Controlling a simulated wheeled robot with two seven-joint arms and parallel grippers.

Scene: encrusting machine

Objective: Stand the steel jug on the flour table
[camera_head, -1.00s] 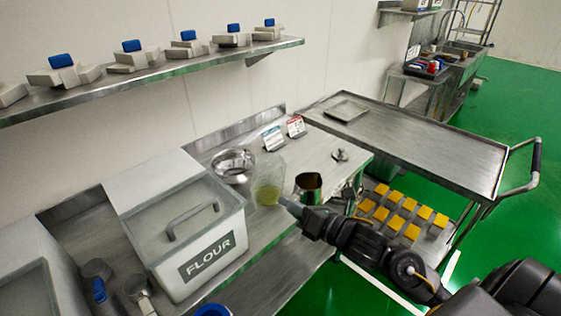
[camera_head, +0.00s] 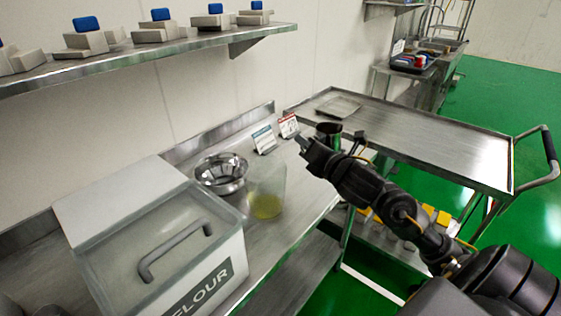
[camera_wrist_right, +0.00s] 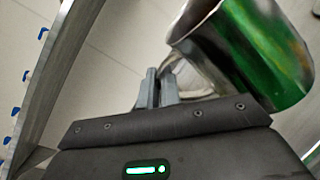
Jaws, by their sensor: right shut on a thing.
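The steel jug (camera_head: 329,129) is held up in the head view, over the far right end of the flour table (camera_head: 285,185). It is partly hidden behind my right gripper (camera_head: 304,142). In the right wrist view the jug (camera_wrist_right: 255,50) shows large, its shiny wall reflecting green. My right gripper (camera_wrist_right: 160,85) is shut on the jug's handle there, and the jug looks clear of the table. Its exact tilt is hard to tell. My left gripper is not in view.
A large flour bin (camera_head: 160,250) fills the table's near left. A steel bowl (camera_head: 221,172) and a clear container with yellow liquid (camera_head: 266,200) stand beside it. Two small signs (camera_head: 264,139) stand behind. A steel cart (camera_head: 430,145) is at right, and a shelf (camera_head: 150,55) runs above.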

